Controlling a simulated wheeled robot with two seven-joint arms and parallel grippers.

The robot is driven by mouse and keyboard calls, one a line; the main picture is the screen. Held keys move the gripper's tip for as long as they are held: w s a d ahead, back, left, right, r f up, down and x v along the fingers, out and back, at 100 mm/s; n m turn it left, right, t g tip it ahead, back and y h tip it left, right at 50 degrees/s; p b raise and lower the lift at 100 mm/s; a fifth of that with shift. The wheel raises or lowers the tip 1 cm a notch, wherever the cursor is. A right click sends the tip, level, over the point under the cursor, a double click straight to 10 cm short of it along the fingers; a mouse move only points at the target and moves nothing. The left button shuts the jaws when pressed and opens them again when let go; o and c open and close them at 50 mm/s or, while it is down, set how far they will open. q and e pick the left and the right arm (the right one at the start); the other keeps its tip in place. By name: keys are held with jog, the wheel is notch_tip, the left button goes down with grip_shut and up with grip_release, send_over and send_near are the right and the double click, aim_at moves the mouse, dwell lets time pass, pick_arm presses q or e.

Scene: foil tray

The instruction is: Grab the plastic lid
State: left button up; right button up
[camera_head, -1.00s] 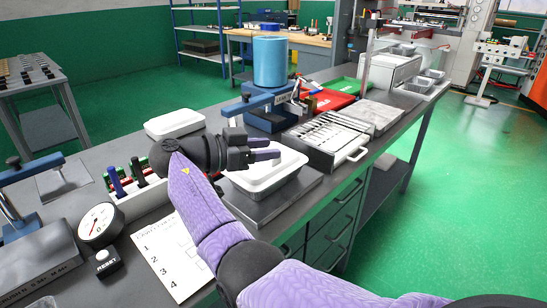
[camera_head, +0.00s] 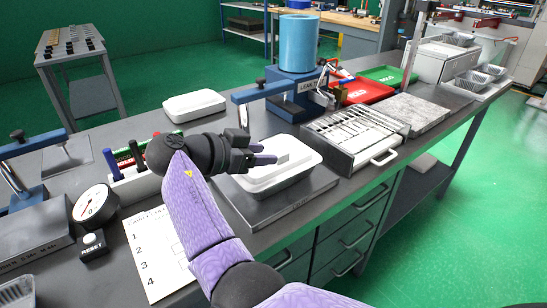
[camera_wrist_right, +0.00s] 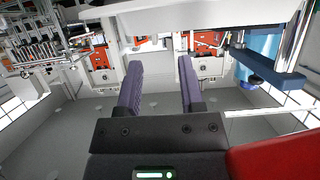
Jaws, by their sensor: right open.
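A white plastic lid (camera_head: 258,182) with a raised middle sits on a shallow tray on a dark metal plate (camera_head: 290,207) in the head view. My right gripper (camera_head: 264,154) is open, its two purple-grey fingers pointing right over the lid's back part. Whether they touch the lid cannot be told. In the right wrist view, the open fingers (camera_wrist_right: 158,85) have nothing between them. A pale surface crosses the top of that view; I cannot tell whether it is the lid. A second white lidded container (camera_head: 194,105) stands further back left. My left gripper is not in view.
A blue clamp stand with a blue cylinder (camera_head: 299,43) stands behind the lid. A slatted metal box (camera_head: 355,135) is close on the right. A marker rack (camera_head: 130,186), dial gauge (camera_head: 94,204) and numbered sheet (camera_head: 150,255) lie to the left.

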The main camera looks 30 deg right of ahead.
aim_at(282, 155)
jog(key=x, duration=0.4)
jog(key=shift+s+f, duration=0.1)
jog(key=shift+s, duration=0.15)
grip_shut()
